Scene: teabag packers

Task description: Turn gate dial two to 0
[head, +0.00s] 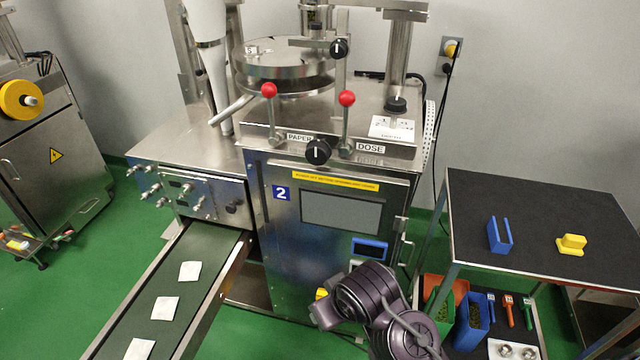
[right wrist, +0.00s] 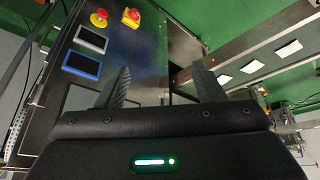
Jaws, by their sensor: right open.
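Machine two, marked with a blue 2 plate (head: 282,193), stands in the middle of the head view. It carries several black dials with white pointer lines: a front dial (head: 318,151) between the PAPER and DOSE labels, an upper dial (head: 339,48) by the round hopper plate, and a dial (head: 397,104) behind a white label card (head: 393,128). I cannot read which is the gate dial. My right arm rises at the bottom centre, below the dials. In the right wrist view my right gripper (right wrist: 163,86) is open and empty, before the machine's front. My left gripper is out of view.
Two red-knobbed levers (head: 269,90) (head: 347,98) flank the front dial. A conveyor (head: 205,245) with white teabags runs to the lower left. A dark-topped table (head: 540,205) stands right. The wrist view shows a red button (right wrist: 99,18) and a blue-framed panel (right wrist: 82,65).

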